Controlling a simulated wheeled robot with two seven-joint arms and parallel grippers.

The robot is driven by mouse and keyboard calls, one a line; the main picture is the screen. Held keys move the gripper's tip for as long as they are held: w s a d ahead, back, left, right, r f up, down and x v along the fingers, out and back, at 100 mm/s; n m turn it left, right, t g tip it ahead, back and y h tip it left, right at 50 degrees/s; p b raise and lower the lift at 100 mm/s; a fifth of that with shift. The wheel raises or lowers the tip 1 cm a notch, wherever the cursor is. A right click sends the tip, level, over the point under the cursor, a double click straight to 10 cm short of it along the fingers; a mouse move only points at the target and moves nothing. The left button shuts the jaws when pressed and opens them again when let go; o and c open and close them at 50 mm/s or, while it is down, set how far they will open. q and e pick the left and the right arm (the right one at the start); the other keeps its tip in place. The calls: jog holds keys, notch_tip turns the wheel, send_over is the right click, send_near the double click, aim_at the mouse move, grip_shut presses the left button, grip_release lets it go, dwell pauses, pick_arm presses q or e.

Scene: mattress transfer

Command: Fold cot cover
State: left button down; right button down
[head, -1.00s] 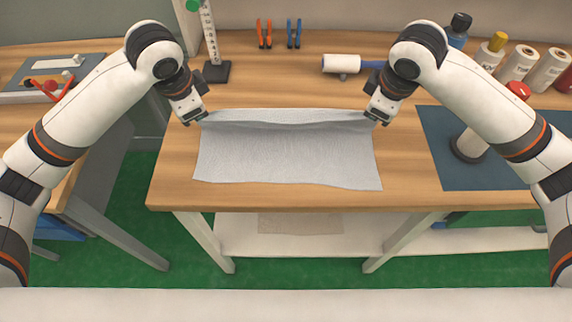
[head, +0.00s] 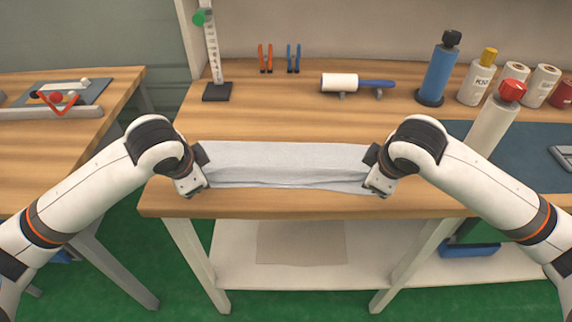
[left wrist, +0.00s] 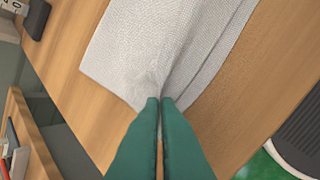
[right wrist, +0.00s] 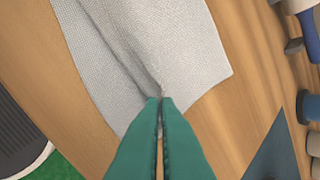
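The light grey cot cover (head: 285,160) lies folded over on the wooden table, with a raised crease along its front part. My left gripper (head: 195,190) is at the cover's front left corner. In the left wrist view its green fingers (left wrist: 160,100) are closed together on the cloth (left wrist: 160,50), which bunches at the tips. My right gripper (head: 375,190) is at the front right corner. In the right wrist view its fingers (right wrist: 160,102) are closed on the cloth (right wrist: 150,45).
The wooden table (head: 300,205) has bare room in front of and behind the cover. A lint roller (head: 355,83), pliers (head: 265,58), a ruler stand (head: 216,90) and several bottles, one blue (head: 438,72), stand at the back. A dark mat (head: 525,160) lies right.

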pick_arm(q)
jog(key=c, duration=1.3)
grip_release()
pick_arm(e)
jog(key=c, duration=1.3)
grip_release()
pick_arm(q)
jog(key=shift+r, duration=0.1)
